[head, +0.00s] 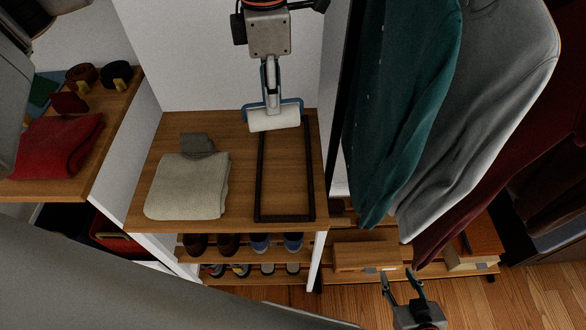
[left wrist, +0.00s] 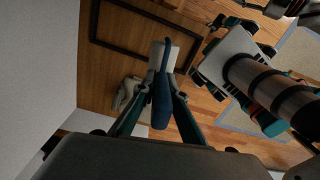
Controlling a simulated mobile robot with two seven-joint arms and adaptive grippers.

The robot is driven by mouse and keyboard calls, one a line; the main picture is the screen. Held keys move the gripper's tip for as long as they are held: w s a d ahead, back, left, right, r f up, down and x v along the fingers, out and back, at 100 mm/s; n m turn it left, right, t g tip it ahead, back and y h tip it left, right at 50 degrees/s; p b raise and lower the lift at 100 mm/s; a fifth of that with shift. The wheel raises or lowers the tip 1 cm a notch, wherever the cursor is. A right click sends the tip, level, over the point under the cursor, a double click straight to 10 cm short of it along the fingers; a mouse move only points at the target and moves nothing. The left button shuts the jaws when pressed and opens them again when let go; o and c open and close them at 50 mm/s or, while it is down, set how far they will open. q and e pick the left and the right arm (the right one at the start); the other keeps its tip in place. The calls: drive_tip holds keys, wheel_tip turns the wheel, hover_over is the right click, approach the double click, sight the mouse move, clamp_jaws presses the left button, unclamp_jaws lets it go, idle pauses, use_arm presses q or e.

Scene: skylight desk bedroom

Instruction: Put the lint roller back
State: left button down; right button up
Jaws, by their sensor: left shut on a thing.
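The lint roller has a white roll (head: 273,118) and a blue frame. My left gripper (head: 270,88) is shut on its blue handle and holds it over the far end of a black rectangular outline (head: 258,190) on the wooden shelf (head: 238,140). I cannot tell whether the roll touches the shelf. The left wrist view shows the roll (left wrist: 168,52) and the blue handle (left wrist: 162,100) between the fingers. The outline (left wrist: 93,20) is otherwise empty. My right gripper (head: 402,283) is open and empty at the lower right, in front of the hanging clothes.
A folded beige cloth (head: 187,190) and a small grey item (head: 197,145) lie left of the outline. Hanging garments (head: 410,100) crowd the right side. Shoes (head: 228,244) stand on racks below. A red folded cloth (head: 58,145) and rolled belts (head: 115,75) lie on the left shelf.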

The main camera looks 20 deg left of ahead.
sight(282, 124)
use_arm(q)
drive_tip(key=shift+w+d+r+m, duration=0.2)
drive_tip(key=shift+w+d+m, duration=0.1)
drive_tip(key=shift+d+m, duration=0.45)
drive_tip(key=shift+f, duration=0.35)
wheel_tip(282, 124, down, 19)
drive_tip(key=shift+f+b, duration=0.1)
drive_tip(key=shift+b, duration=0.3)
drive_tip(key=c, duration=2.1)
unclamp_jaws()
drive_tip(key=shift+f, duration=0.1)
wheel_tip(282, 124, up, 12)
drive_tip(key=shift+r, duration=0.2)
